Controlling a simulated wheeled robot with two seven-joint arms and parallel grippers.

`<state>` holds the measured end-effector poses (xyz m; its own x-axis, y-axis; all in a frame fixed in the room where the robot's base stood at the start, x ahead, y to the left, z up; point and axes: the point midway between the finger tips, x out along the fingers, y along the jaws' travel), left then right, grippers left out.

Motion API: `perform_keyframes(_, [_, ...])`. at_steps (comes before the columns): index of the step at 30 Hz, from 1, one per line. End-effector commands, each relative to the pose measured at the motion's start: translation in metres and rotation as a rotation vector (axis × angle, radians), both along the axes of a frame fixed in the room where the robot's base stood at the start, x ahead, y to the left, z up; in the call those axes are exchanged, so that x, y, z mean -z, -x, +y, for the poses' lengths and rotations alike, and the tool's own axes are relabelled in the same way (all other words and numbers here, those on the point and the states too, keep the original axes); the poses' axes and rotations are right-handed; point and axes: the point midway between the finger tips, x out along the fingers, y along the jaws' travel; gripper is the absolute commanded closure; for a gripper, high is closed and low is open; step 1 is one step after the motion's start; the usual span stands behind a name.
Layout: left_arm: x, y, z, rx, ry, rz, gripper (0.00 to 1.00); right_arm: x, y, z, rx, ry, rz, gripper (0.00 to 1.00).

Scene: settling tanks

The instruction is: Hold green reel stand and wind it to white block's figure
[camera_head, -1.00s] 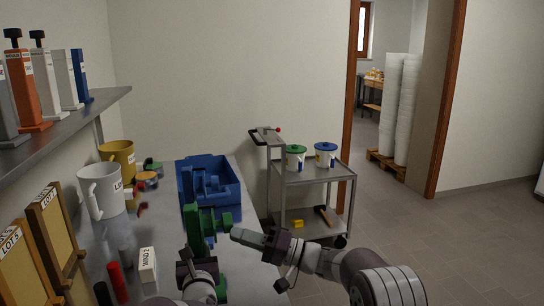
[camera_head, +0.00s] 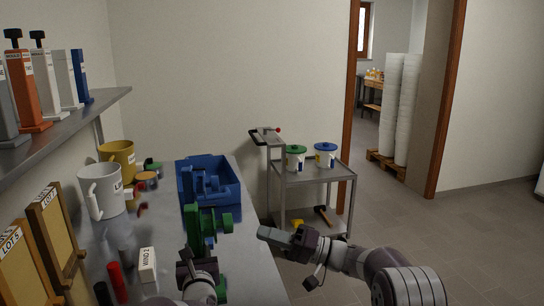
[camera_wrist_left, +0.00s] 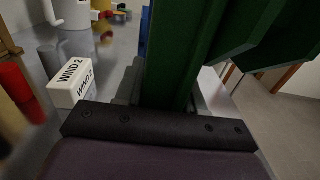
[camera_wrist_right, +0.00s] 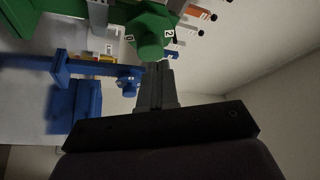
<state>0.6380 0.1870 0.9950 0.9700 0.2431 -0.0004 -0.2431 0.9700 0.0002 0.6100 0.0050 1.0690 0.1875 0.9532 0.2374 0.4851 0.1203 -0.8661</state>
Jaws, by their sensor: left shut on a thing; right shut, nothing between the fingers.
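The green reel stand (camera_head: 194,232) stands on the bench's near part, its round reel part facing right. My left gripper (camera_head: 200,257) is shut on its green post, which fills the jaws in the left wrist view (camera_wrist_left: 172,75). The white block (camera_head: 148,264) stands left of the stand; it reads "WIND 2", also in the left wrist view (camera_wrist_left: 72,83). My right gripper (camera_head: 266,234) is shut and empty, to the right of the reel and apart from it. In the right wrist view the green reel (camera_wrist_right: 150,38) shows a "2" and another mark, too small to read surely.
A blue tray (camera_head: 238,196) with blue parts lies behind the stand. A white mug (camera_head: 101,192), a yellow mug (camera_head: 117,158) and a red cylinder (camera_head: 117,281) stand on the left. A trolley (camera_head: 315,176) with two lidded pots is beyond. The floor to the right is clear.

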Motion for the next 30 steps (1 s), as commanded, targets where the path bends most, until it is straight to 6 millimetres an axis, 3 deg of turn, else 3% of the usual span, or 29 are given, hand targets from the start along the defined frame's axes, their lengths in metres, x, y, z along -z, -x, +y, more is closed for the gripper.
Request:
perform_keyframes(10, [0.000, 0.000, 0.000, 0.000, 0.000, 0.000, 1.00, 0.021, -0.015, -0.002, -0.001, 0.000, 0.000, 1.00])
perform_keyframes(21, [0.000, 0.000, 0.000, 0.000, 0.000, 0.000, 1.00, 0.021, -0.002, 0.050, -0.001, 0.000, -0.001, 1.00])
perform_keyframes(30, [0.000, 0.000, 0.000, 0.000, 0.000, 0.000, 1.00, 0.022, 0.001, 0.062, -0.001, 0.000, 0.000, 1.00])
